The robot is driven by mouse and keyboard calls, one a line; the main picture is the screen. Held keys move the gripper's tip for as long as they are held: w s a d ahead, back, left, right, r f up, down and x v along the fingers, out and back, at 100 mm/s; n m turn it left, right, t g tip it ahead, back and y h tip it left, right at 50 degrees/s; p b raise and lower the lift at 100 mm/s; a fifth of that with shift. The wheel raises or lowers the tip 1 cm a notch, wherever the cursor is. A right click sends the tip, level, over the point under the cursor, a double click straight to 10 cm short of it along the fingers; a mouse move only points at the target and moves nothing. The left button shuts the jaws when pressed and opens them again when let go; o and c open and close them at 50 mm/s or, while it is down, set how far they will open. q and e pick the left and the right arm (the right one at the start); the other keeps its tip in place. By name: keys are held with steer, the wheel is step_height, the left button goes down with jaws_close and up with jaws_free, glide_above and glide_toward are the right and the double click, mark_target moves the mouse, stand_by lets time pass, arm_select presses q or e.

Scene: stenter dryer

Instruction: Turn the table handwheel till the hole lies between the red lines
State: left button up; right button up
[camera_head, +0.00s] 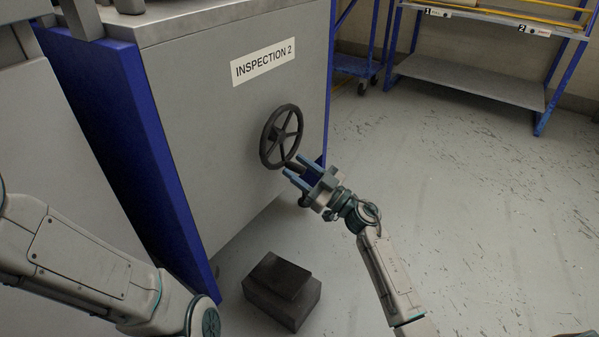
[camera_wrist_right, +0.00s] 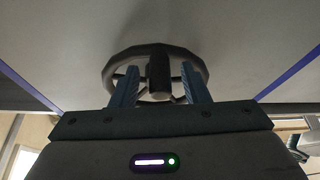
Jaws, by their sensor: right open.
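The dark handwheel (camera_head: 281,135) is on the grey front of the inspection table, below and right of the "INSPECTION 2" label (camera_head: 264,62). My right gripper (camera_head: 293,166) is open at the wheel's lower rim. In the right wrist view the wheel (camera_wrist_right: 113,68) lies ahead of my gripper (camera_wrist_right: 160,88). Its dark handle (camera_wrist_right: 158,75) shows between the two blue fingers, with gaps on both sides. I cannot tell whether the fingertips reach past it. My left arm is at the lower left, and its gripper is out of view. The hole and red lines are not visible.
A dark stepped block (camera_head: 283,290) sits on the floor below the table. A blue-framed rack (camera_head: 480,80) with numbered tags stands at the back right. A blue trolley (camera_head: 355,66) is beside it. The floor on the right is clear.

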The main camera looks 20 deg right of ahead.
steer(key=shift+c, duration=0.3)
jaws_close()
